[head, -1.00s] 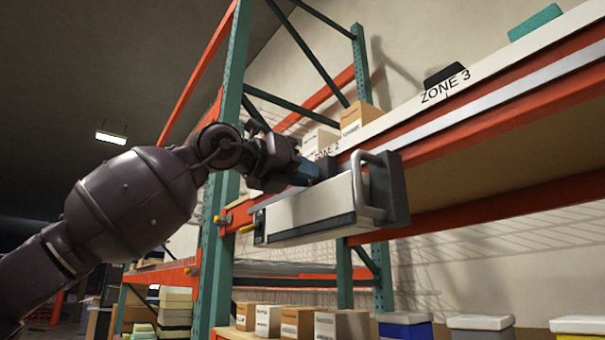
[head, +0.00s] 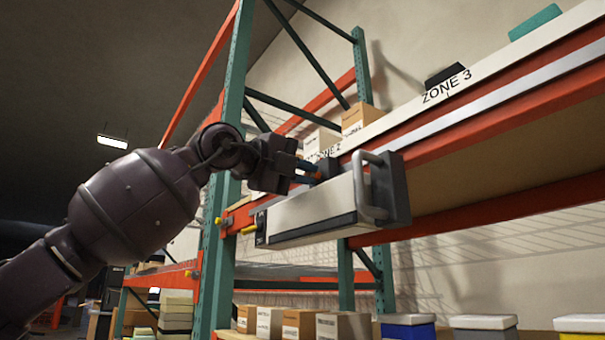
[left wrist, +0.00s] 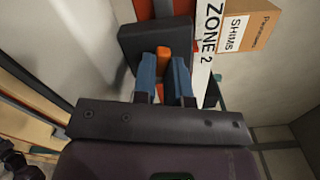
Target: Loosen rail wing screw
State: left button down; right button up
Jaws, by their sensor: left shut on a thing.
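In the left wrist view, an orange wing screw (left wrist: 163,55) stands out of a dark block (left wrist: 132,42) on the rail. My left gripper (left wrist: 163,78) is shut on it, one blue finger on each side. In the head view, my left gripper (head: 312,171) reaches the dark block (head: 327,169) at the left end of the console's top; the wing screw is hidden or too small to tell there. The light grey console (head: 312,212) hangs at the shelf's front, with a silver handle (head: 370,190) and dark end plates. My right gripper is not in view.
The orange shelf beam with a silver rail (head: 500,92) runs behind the console. A green upright (head: 218,235) stands close to my left arm. Cardboard boxes (head: 358,118) stand on the upper shelf; boxes and lidded bins (head: 407,326) stand below.

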pick_arm(q)
jog(key=n, duration=0.2)
jog(key=shift+r+n, duration=0.15)
jog(key=shift+n, duration=0.25)
jog(key=shift+s+n, duration=0.1)
jog(key=shift+n, duration=0.2)
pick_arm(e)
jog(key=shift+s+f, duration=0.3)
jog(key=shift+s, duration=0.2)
pick_arm(q)
jog(key=shift+n, duration=0.3)
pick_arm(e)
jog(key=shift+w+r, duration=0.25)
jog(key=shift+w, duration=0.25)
